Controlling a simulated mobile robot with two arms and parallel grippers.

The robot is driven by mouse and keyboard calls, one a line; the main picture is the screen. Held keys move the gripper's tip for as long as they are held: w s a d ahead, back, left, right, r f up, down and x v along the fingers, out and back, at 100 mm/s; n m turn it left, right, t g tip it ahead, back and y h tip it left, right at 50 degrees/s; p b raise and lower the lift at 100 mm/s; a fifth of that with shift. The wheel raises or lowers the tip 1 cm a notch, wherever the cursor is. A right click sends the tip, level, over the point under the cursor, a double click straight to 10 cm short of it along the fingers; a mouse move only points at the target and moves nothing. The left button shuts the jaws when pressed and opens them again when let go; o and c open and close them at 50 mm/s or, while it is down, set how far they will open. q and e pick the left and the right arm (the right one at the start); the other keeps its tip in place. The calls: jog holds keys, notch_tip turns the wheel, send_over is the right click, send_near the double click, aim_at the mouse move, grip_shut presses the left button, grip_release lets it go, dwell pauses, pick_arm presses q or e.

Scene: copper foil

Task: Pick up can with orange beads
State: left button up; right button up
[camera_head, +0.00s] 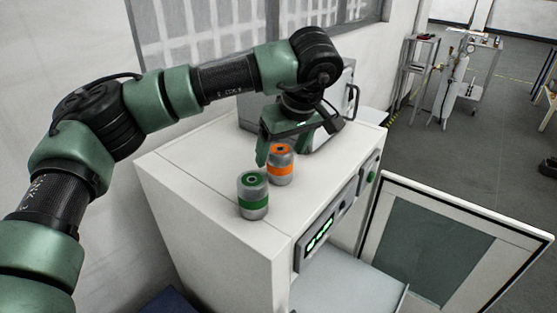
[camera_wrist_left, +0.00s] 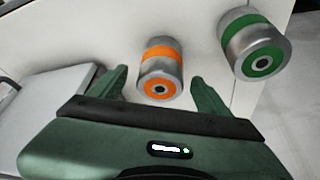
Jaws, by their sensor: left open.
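The can with the orange band (camera_head: 281,168) stands upright on top of the white cabinet, and its orange top shows a dark centre. In the left wrist view the orange can (camera_wrist_left: 161,70) lies ahead of and between the two fingertips. My left gripper (camera_head: 283,150) is open, with its fingers spread around the sides of the orange can; it also shows in the left wrist view (camera_wrist_left: 158,85). I cannot tell whether a finger touches the can. A can with a green band (camera_head: 253,196) stands close by, nearer the cabinet's front corner. My right gripper is not in view.
The white cabinet top (camera_head: 190,165) is mostly clear to the left of the cans. A grey box (camera_head: 343,88) stands at the back behind the gripper. The green can (camera_wrist_left: 253,45) is just outside one finger. An open cabinet door (camera_head: 440,245) stands at the right.

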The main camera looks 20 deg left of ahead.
aim_at(277, 162)
pick_arm(q)
jog(key=p+x, duration=0.1)
jog(key=x, duration=0.3)
jog(key=shift+a+r+p, duration=0.1)
jog(key=shift+p, duration=0.2)
jog(key=shift+w+f, duration=0.1)
jog(key=shift+f, duration=0.3)
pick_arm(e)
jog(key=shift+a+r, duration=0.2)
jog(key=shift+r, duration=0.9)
pick_arm(q)
jog(key=shift+c, duration=0.3)
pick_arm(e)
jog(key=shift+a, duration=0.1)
pick_arm(q)
jog(key=c, duration=1.5)
jog(key=shift+c, duration=0.6)
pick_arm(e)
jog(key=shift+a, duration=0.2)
pick_arm(q)
jog(key=shift+r, duration=0.15)
